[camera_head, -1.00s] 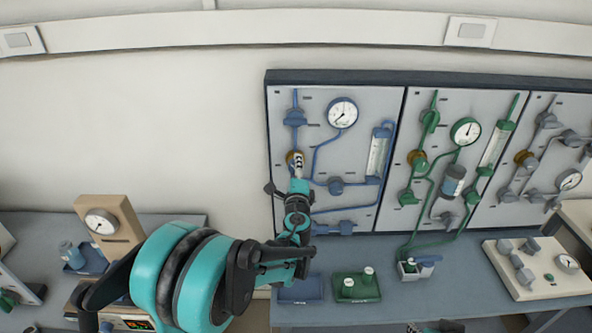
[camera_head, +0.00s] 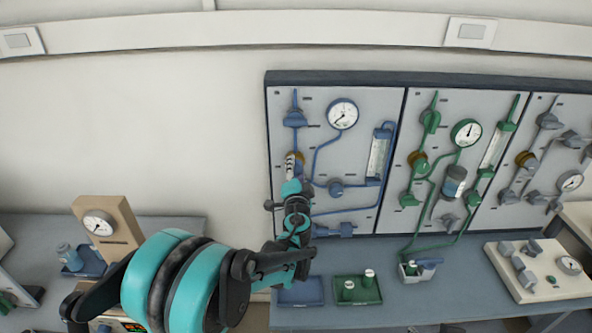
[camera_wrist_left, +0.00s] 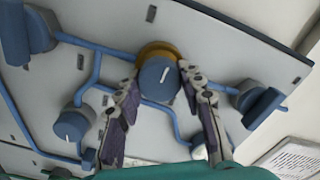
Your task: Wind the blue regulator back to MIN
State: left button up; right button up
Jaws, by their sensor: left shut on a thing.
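The blue regulator is a round blue knob (camera_wrist_left: 158,80) with a white mark and a brass collar behind it, on the blue panel (camera_head: 350,105). In the head view its brass collar (camera_head: 299,157) shows at the panel's left side, and my gripper hides most of the knob. My left gripper (camera_wrist_left: 160,88) has one finger on each side of the knob and is shut on it. In the head view the left gripper (camera_head: 291,166) is at the regulator. The blue-rimmed gauge (camera_head: 342,114) sits up and right of it. My right gripper is not in view.
Blue valves and a flow tube (camera_head: 378,157) stand close to the regulator, joined by blue pipes. A green panel (camera_head: 442,110) is to the right. Below, a blue tray (camera_head: 301,292) and a green tray (camera_head: 357,289) lie on the bench (camera_head: 430,302).

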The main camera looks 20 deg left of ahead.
pick_arm(q)
jog(key=shift+n, duration=0.3)
dwell(0.4)
jog(key=o, duration=1.2)
jog(key=shift+s, duration=0.1)
jog(key=v, duration=1.2)
